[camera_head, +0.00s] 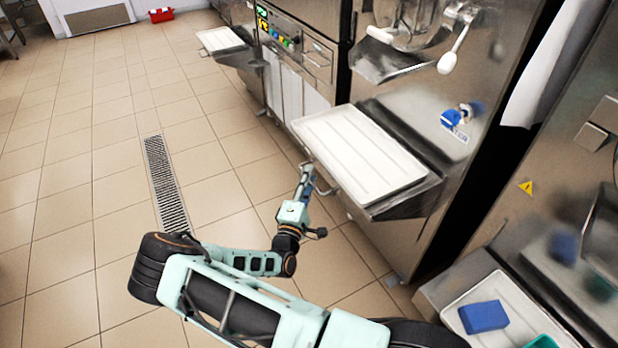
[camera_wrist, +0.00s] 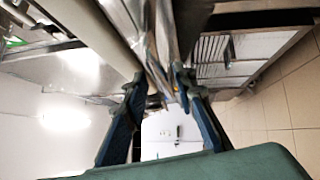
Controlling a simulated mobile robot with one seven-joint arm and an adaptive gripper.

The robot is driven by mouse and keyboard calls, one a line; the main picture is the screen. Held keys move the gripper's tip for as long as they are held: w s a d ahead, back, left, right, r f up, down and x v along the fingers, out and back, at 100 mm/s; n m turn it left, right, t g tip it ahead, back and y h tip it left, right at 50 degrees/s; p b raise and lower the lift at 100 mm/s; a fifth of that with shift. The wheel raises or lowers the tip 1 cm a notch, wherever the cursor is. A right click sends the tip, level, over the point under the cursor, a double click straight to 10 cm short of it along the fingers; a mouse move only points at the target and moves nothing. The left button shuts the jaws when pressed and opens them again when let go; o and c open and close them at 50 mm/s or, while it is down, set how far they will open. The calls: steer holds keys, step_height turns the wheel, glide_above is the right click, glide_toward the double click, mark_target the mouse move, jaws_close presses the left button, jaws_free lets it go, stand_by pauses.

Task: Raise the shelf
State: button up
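The metal shelf (camera_head: 405,201) juts from the front of the middle steel machine, carrying a white tray (camera_head: 338,118). My gripper (camera_head: 308,172) is low beside the shelf's left front edge in the head view. In the wrist view my gripper (camera_wrist: 160,84) has its two blue fingers apart, one on each side of a band of metal edges (camera_wrist: 155,40) that seems to be the shelf's. I cannot tell whether the fingers touch it. The shelf's underside is hidden in the head view.
A second machine's shelf with a white tray (camera_head: 220,39) stands farther back. At lower right, another tray (camera_head: 545,325) holds a blue block (camera_head: 483,317). A white-handled lever (camera_head: 455,48) hangs above the middle shelf. The tiled floor to the left, with a drain grate (camera_head: 166,184), is clear.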

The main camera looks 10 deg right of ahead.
steer(key=v, duration=1.1)
steer(key=shift+s, duration=0.4)
steer(key=shift+a, duration=0.15)
